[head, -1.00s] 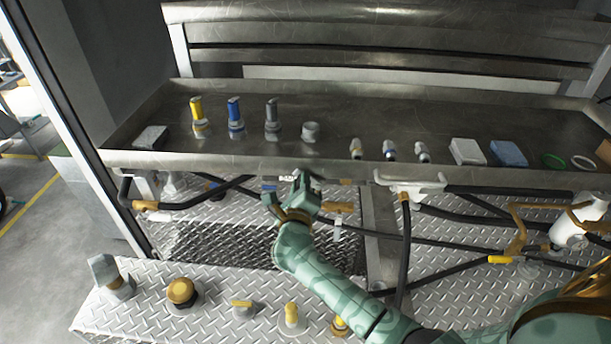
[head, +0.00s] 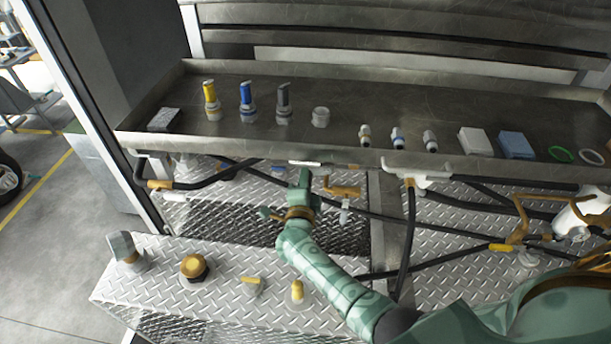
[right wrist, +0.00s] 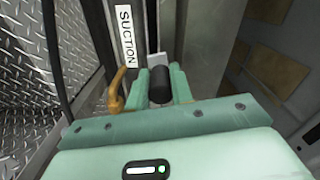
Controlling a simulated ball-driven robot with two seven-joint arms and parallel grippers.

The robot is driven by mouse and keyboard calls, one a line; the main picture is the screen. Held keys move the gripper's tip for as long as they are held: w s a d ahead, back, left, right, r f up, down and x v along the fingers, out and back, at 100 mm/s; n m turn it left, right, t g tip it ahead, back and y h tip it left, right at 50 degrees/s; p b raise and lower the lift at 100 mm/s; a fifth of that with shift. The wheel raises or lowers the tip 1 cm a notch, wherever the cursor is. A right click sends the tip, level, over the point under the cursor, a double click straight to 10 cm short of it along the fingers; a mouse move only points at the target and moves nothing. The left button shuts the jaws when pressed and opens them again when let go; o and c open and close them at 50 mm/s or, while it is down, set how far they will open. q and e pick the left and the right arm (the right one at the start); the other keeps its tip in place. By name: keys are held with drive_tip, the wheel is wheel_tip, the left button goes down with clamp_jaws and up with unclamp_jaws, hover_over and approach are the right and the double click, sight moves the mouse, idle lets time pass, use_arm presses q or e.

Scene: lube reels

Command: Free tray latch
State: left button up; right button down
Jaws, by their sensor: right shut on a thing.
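The long metal tray (head: 230,153) spans the head view, with its front lip facing me. My right gripper (head: 303,178) is just below this lip, left of centre. In the right wrist view my right gripper (right wrist: 160,88) has its two green fingers on either side of a short black cylindrical knob (right wrist: 158,86) and is shut on it. The knob lies close to a metal edge; I take it for the tray latch, but its mechanism is hidden. In the head view the knob is hidden by the gripper. My left gripper is not in view.
A "SUCTION" label (right wrist: 127,35) and an orange-brown lever (right wrist: 118,88) are left of the fingers. Dark hoses (head: 400,245) run below the tray. Several nozzles stand on it. Caps, including a gold one (head: 194,267), stand on the lower tread-plate step (head: 225,300).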

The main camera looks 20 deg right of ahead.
drive_tip(key=shift+d+f+n, duration=0.15)
drive_tip(key=shift+f+n, duration=0.2)
drive_tip(key=shift+n, duration=0.45)
drive_tip(key=c, duration=1.2)
unclamp_jaws()
drive_tip(key=shift+f, duration=0.1)
drive_tip(key=shift+c, duration=0.2)
drive_tip(key=shift+s, duration=0.1)
